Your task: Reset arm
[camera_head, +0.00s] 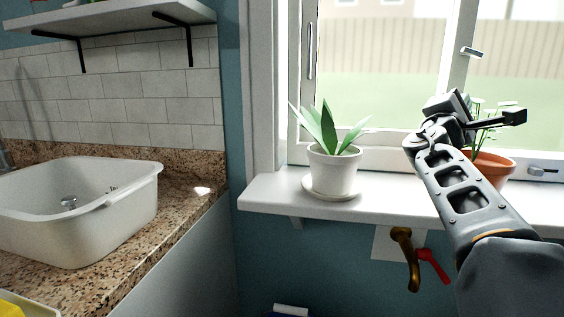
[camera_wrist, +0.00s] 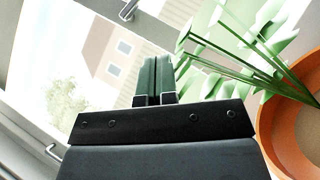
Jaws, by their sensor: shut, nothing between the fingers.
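My arm reaches up from the lower right in the head view, with my gripper (camera_head: 517,116) in front of the window, above the white sill. In the wrist view my gripper (camera_wrist: 154,80) has its two fingers together, with nothing between them. A plant in an orange terracotta pot (camera_head: 497,167) stands on the sill, partly hidden behind my arm. The same orange pot (camera_wrist: 287,140) fills the right side of the wrist view. Its green leaves (camera_wrist: 262,40) reach close beside the fingers; I cannot tell if they touch.
A leafy plant in a white pot (camera_head: 333,171) stands on the window sill (camera_head: 262,195), left of my arm. Below are a brass tap (camera_head: 408,262) and its red handle (camera_head: 433,265). A white basin (camera_head: 85,220) sits in the granite counter (camera_head: 185,190) at left, under a shelf (camera_head: 110,20).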

